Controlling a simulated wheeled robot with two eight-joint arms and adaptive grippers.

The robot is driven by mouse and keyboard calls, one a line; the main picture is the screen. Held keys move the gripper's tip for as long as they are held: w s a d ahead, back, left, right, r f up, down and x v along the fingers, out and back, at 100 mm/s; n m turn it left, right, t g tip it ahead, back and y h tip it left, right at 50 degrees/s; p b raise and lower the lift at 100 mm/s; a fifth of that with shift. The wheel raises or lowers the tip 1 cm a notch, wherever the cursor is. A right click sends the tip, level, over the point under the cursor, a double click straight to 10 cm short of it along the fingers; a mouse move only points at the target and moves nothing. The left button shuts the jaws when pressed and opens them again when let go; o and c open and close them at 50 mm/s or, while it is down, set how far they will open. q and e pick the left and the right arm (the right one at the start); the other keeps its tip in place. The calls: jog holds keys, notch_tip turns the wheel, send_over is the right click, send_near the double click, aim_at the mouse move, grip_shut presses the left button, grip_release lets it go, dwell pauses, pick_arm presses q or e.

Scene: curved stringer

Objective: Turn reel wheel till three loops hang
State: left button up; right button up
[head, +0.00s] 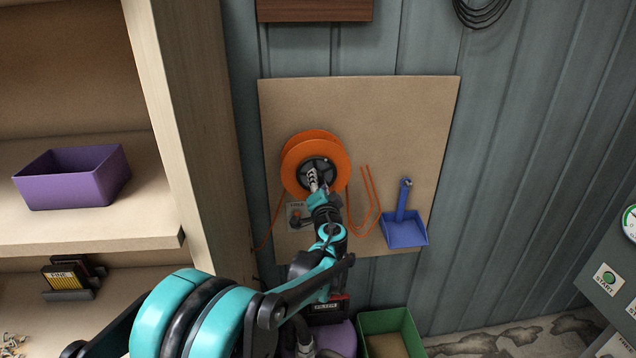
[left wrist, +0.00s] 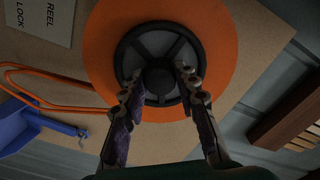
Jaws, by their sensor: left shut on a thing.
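An orange reel (head: 301,158) is mounted on a tan board, with a dark spoked wheel (head: 327,163) at its centre. The left wrist view shows the wheel (left wrist: 159,43) close up. My left gripper (head: 316,184) is at the wheel, its fingers (left wrist: 160,80) on either side of the dark central hub. It is shut on the wheel and partly hides it. Orange cord (head: 371,190) hangs to the right of the reel in narrow bends; I cannot tell the loop count. Another cord length hangs at lower left. My right gripper is not in view.
A lock plate (head: 294,211) sits just below the reel, partly behind my arm. A blue dustpan (head: 404,232) hangs right of the cord. A green bin (head: 372,322) stands below. Shelves with a purple box (head: 75,180) are at left.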

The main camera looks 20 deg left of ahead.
pick_arm(q)
jog(key=shift+n, duration=0.3)
jog(key=o, duration=1.2)
jog(key=shift+c, duration=0.2)
jog(key=v, duration=1.2)
